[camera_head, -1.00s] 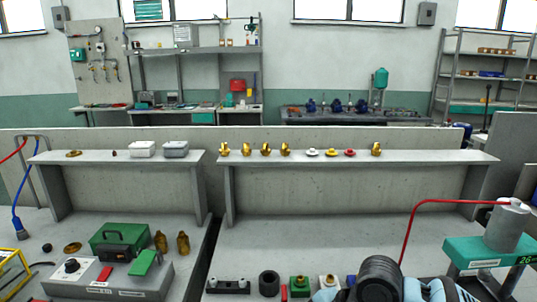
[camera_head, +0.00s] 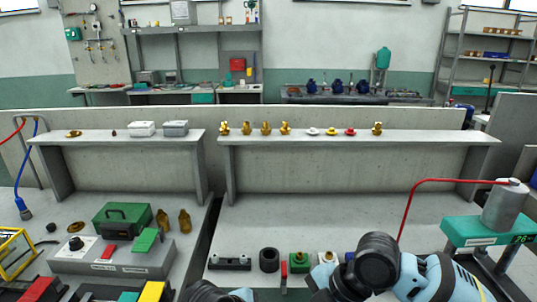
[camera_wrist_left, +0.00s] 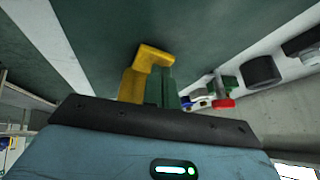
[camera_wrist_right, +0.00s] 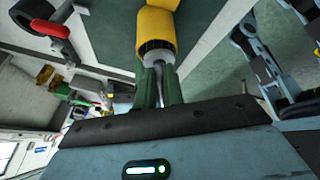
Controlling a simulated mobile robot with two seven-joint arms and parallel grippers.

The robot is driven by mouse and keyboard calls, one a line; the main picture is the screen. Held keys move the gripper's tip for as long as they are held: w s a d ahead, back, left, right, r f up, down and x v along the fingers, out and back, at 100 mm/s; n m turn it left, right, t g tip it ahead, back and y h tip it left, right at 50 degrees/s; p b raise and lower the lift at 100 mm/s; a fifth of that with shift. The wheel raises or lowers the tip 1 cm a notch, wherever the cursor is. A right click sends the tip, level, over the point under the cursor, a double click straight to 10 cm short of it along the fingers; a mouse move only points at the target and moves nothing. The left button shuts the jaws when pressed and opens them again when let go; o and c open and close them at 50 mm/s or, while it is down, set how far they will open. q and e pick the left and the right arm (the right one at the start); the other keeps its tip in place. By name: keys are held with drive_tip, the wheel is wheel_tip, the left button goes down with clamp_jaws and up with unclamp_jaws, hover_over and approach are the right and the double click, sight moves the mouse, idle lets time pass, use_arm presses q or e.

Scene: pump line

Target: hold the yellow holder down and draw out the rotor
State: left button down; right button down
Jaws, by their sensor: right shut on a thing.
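The yellow holder (camera_wrist_right: 156,32) is an upright-looking hollow cylinder in the right wrist view, with a dark ribbed opening facing my right gripper. The rotor's grey shaft (camera_wrist_right: 158,72) comes out of that opening. My right gripper (camera_wrist_right: 160,88) has its green fingers shut on the shaft, close to the opening. In the left wrist view a yellow angular piece (camera_wrist_left: 135,82), seemingly part of the holder, lies against the green fingers of my left gripper (camera_wrist_left: 162,88). It partly covers them, so their gap is unclear. In the head view neither gripper's fingertips nor the holder show clearly.
A dark block (camera_head: 229,262), a black ring (camera_head: 269,260) and green fixtures (camera_head: 299,262) stand along the bench front. A teal stand with a grey cylinder (camera_head: 500,208) and a red hose is at the right. The bench middle behind them is clear.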

use_arm(q)
drive_tip(key=shift+s+a+f, duration=0.1)
drive_tip(key=shift+f, duration=0.25)
use_arm(e)
drive_tip(key=shift+d+r, duration=0.1)
drive_tip(key=shift+r, duration=0.45)
use_arm(q)
drive_tip(key=shift+r, duration=0.15)
use_arm(e)
wheel_tip(320, 180, up, 6)
drive_tip(key=shift+r, duration=0.25)
idle(0.7)
idle(0.4)
